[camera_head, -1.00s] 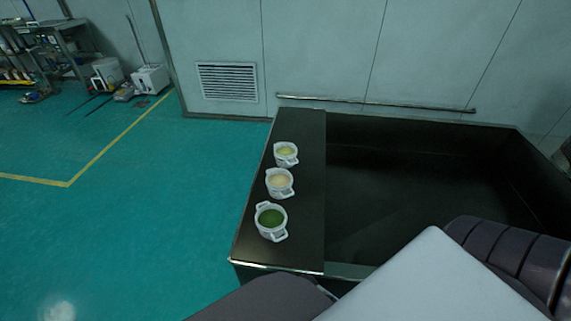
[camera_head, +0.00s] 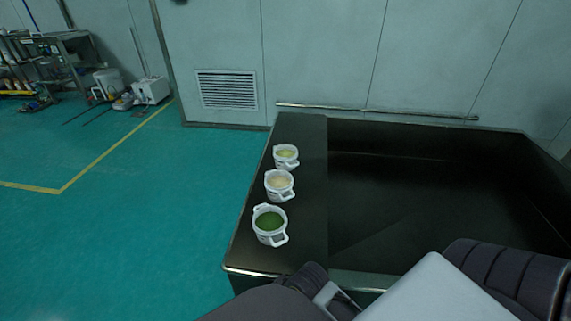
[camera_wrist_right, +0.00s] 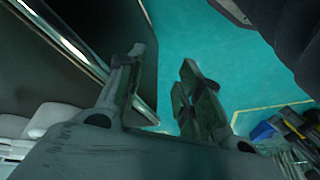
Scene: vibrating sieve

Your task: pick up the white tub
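Three white two-handled tubs stand upright in a row on the black ledge (camera_head: 307,222) in the head view. The nearest tub (camera_head: 270,225) holds dark green contents, the middle tub (camera_head: 279,185) pale beige, and the farthest tub (camera_head: 286,156) yellow-green. My right gripper (camera_wrist_right: 163,80) shows in the right wrist view with its two fingers apart and nothing between them. No tub shows in that view. Parts of my arm fill the bottom of the head view, near the ledge's front end; its fingertips cannot be made out there. My left gripper is not in view.
A deep black basin (camera_head: 430,200) lies right of the ledge. A wall with a vent (camera_head: 227,89) and a rail (camera_head: 375,111) stands behind. Green floor (camera_head: 130,220) is open on the left; a shelf (camera_head: 62,62) stands at the far left.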

